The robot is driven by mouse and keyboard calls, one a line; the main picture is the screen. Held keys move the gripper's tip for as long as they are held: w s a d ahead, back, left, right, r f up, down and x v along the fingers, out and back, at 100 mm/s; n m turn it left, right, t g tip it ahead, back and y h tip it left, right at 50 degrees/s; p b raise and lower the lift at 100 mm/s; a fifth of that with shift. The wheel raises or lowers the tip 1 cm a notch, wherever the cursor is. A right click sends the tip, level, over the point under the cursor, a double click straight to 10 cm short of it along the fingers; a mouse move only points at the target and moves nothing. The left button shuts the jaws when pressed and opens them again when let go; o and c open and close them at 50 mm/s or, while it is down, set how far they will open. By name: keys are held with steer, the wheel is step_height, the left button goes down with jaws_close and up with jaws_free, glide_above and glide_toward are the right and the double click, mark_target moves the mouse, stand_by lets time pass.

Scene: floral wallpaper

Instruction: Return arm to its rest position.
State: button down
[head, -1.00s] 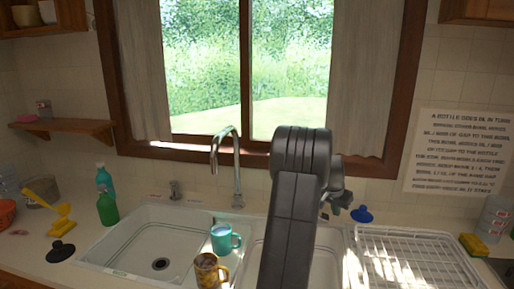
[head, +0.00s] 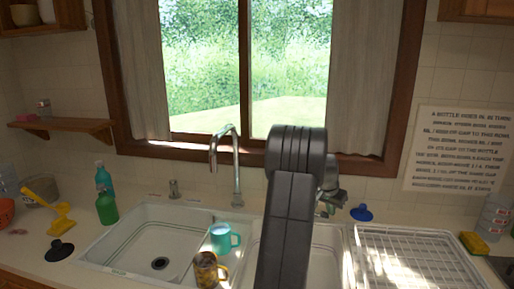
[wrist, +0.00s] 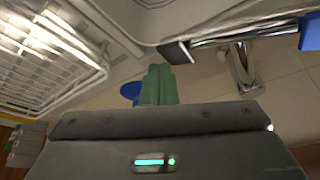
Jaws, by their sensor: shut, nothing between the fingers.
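My arm rises in the middle of the head view, in front of the sink. My gripper (wrist: 158,84) shows in the wrist view as two green-grey fingers side by side, closed together with nothing between them. In the head view most of it is hidden behind my arm link; only a part shows to the right of the link, above the back of the right basin.
A faucet (head: 236,165) stands behind the sink, left of my arm. A teal mug (head: 222,238) and a brown patterned mug (head: 207,270) stand on the sink divider. A white dish rack (head: 415,258) is at right, a blue plunger-like item (head: 361,213) behind it.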

steer(key=r+p, duration=0.2)
steer(key=r, duration=0.1)
steer(key=a+r+p, duration=0.1)
steer(key=r+p, duration=0.1)
steer(key=r, duration=0.1)
steer(key=shift+a, duration=0.1)
steer(key=a, duration=0.1)
steer(key=w+a, duration=0.1)
steer(key=a, duration=0.3)
steer(key=shift+w+a+f+b, duration=0.15)
steer(key=shift+a+f+b, duration=0.05)
steer(key=shift+f+b, duration=0.1)
steer(key=shift+w+a+r, duration=0.1)
steer(key=shift+a, duration=0.6)
